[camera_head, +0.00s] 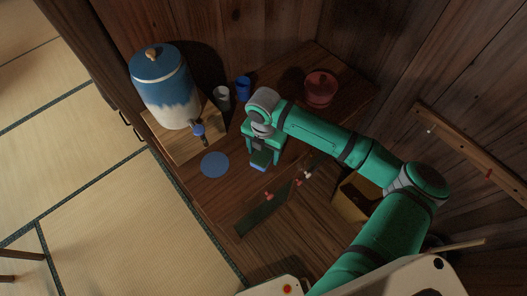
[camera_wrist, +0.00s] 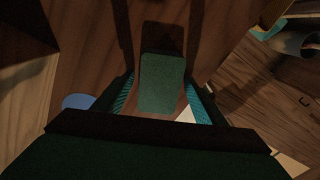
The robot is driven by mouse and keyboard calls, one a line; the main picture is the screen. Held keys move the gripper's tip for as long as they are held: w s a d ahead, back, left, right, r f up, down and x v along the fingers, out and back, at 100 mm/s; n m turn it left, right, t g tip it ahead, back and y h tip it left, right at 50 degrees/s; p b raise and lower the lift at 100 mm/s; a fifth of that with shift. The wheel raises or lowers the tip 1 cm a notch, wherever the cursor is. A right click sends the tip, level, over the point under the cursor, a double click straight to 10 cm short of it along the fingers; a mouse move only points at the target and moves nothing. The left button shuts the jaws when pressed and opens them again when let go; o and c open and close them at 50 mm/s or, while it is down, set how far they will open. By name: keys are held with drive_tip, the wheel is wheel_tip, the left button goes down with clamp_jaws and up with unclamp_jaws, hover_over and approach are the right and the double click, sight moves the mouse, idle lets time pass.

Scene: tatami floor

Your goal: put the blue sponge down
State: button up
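The blue sponge (camera_head: 259,165) has a green top and a blue side that shows in the head view. It is at the fingers of my gripper (camera_head: 264,151), low over the wooden table. In the wrist view the sponge's green face (camera_wrist: 163,84) lies between the two fingertips of my gripper (camera_wrist: 161,92). Narrow strips of brown show between the sponge and both fingers, so the fingers look slightly apart from it. The sponge's underside is hidden, so whether it rests on the wood is hard to see.
A round blue disc (camera_head: 215,165) lies left of the sponge. A blue-white jar (camera_head: 162,88) stands on a wooden stand behind it, near a grey cup (camera_head: 222,97) and a blue cup (camera_head: 243,88). A red pot (camera_head: 320,88) stands back right. A dark green strip (camera_head: 263,209) lies in front.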

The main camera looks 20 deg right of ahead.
sight(264, 153)
wheel_tip(264, 153, up, 12)
drive_tip(key=shift+r, duration=0.15)
idle(0.7)
idle(0.5)
